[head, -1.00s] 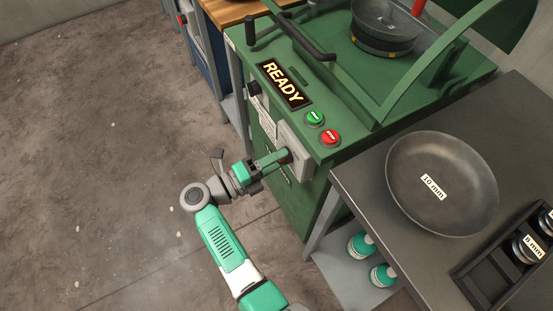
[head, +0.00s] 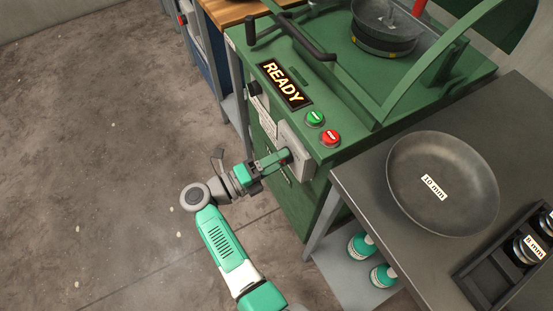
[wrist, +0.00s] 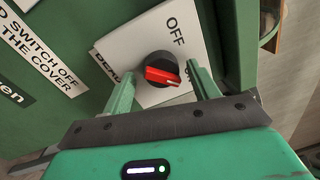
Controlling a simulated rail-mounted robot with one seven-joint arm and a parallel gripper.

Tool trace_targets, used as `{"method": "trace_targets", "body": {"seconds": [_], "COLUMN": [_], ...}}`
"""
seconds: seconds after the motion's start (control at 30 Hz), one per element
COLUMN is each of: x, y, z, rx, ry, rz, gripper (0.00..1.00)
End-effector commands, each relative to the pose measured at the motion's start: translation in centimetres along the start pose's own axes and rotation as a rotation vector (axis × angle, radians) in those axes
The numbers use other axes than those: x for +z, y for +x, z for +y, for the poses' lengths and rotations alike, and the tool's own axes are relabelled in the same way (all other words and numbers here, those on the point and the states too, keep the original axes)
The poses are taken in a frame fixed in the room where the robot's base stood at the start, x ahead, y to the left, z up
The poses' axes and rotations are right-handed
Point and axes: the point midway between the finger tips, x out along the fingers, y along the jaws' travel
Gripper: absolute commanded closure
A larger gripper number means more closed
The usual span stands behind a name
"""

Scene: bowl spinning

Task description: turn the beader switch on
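The beader switch (wrist: 162,70) is a red rotary knob on a black base, mounted on a white plate (wrist: 185,30). "OFF" is printed on the plate above the knob, and a second label at left is partly hidden by a finger. The red handle lies roughly crosswise in the wrist view, with a pale mark at its right end. My gripper (wrist: 161,78) is open, one finger on each side of the knob. I cannot tell whether the fingers touch it. In the head view my gripper (head: 276,160) is at the grey switch box (head: 299,158) on the machine's front and hides the knob.
The green machine (head: 330,95) shows a "READY" display (head: 283,83), a green button (head: 314,118) and a red button (head: 330,138). A dark table (head: 365,190) with a "10 mm" bowl (head: 450,160) stands at right. The floor at left is clear.

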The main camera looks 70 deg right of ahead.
Motion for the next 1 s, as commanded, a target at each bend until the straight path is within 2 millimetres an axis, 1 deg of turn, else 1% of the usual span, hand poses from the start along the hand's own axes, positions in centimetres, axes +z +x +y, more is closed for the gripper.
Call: {"method": "trace_targets", "body": {"seconds": [0.17, 0.23, 0.5, 0.6, 0.7, 1.0], "x": [0.1, 0.1, 0.1, 0.1, 0.0, 0.0], "y": [-0.1, -0.9, -6.2, -7.3, -7.8, -7.8], "z": [-0.1, -0.2, -0.1, -0.1, -0.1, -0.1], "rx": [-0.001, 0.000, 0.001, 0.001, -0.001, -0.001], "ry": [0.001, 0.001, -0.001, 0.000, 0.000, 0.001], "rz": [0.000, -0.001, -0.001, -0.001, 0.000, 0.000], "gripper": [0.40, 0.40, 0.40, 0.40, 0.40, 0.40]}}
